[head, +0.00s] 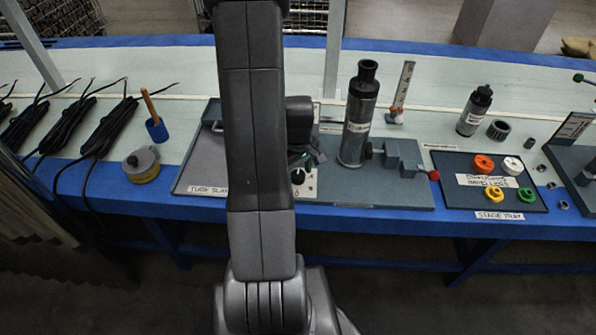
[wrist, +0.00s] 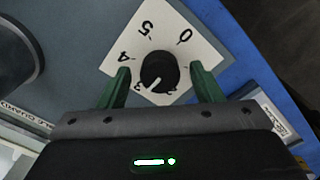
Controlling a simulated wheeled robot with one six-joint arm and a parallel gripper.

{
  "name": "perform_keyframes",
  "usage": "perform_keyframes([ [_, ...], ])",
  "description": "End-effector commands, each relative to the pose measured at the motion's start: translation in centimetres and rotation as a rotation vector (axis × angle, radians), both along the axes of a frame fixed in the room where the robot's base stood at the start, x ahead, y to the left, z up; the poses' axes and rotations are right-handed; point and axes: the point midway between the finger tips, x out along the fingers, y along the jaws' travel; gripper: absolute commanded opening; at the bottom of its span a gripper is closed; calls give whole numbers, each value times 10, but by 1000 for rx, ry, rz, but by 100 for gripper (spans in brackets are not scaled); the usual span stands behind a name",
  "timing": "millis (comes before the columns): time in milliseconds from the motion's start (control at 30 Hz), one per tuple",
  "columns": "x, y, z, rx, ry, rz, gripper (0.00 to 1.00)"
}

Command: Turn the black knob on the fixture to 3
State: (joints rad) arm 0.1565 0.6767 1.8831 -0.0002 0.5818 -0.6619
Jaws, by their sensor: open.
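My gripper (wrist: 159,71) is open, with one green finger on each side of the knob and a visible gap on both sides. In the head view the knob (head: 298,176) shows just below my gripper (head: 303,160), which my arm partly hides.
A dark cylinder pump (head: 355,125) stands on the grey fixture (head: 395,195) to the right. Farther right is a tray (head: 450,190) with coloured rings. A grey tray (head: 195,180) lies left of my arm. The blue table edge (wrist: 235,85) is near the dial.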

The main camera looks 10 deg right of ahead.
Motion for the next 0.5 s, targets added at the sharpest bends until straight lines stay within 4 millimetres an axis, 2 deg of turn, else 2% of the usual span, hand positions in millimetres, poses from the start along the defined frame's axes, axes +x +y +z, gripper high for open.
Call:
perform_keyframes([
  [167, 1, 0, 17, 0, -4, 0, 59],
  [500, 1, 0, 92, -1, -6, 0, 59],
])
